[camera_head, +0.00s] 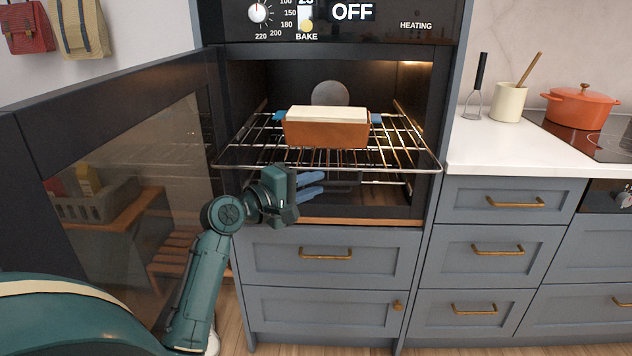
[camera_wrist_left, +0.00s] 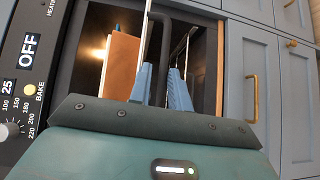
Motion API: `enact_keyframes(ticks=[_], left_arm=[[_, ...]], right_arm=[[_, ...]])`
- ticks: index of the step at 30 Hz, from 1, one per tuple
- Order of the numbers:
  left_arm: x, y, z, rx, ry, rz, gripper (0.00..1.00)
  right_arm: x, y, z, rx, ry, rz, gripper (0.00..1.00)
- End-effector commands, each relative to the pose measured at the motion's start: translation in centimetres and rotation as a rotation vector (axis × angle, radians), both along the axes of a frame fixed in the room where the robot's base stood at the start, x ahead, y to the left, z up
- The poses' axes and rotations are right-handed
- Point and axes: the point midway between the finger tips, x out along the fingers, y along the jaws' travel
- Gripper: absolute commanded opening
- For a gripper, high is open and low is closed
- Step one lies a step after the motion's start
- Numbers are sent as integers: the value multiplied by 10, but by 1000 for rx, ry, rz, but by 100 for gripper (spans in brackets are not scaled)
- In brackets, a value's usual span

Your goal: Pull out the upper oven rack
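The upper oven rack (camera_head: 235,163) is a chrome wire grid that juts out of the open oven, its front bar outside the opening. A brown loaf-shaped dish with a pale top (camera_head: 327,131) stands on it between blue grips (camera_head: 376,118). A dark handle bar (camera_head: 346,180) shows just under the rack's front. My left gripper (camera_head: 318,183) is at the left part of this bar, its blue fingers pointing right. In the left wrist view the dark bar (camera_wrist_left: 164,45) runs between the closely spaced fingers (camera_wrist_left: 161,86), which appear shut on it. My right gripper is not in view.
The oven door (camera_head: 130,150) stands open at the left, beside my left arm. Below the oven are grey drawers (camera_head: 325,268) with brass handles.

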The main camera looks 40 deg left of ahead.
Motion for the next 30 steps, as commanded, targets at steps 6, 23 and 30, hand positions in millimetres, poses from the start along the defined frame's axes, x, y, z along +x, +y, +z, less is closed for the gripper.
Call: enact_keyframes(ticks=[6, 23, 30], left_arm=[[-16, 10, 9, 9, -29, 20, 19], [-54, 19, 0, 8, -23, 20, 19], [-66, 21, -4, 6, -17, 16, 19]], right_arm=[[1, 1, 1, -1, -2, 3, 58], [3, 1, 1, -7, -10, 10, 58], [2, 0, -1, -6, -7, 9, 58]])
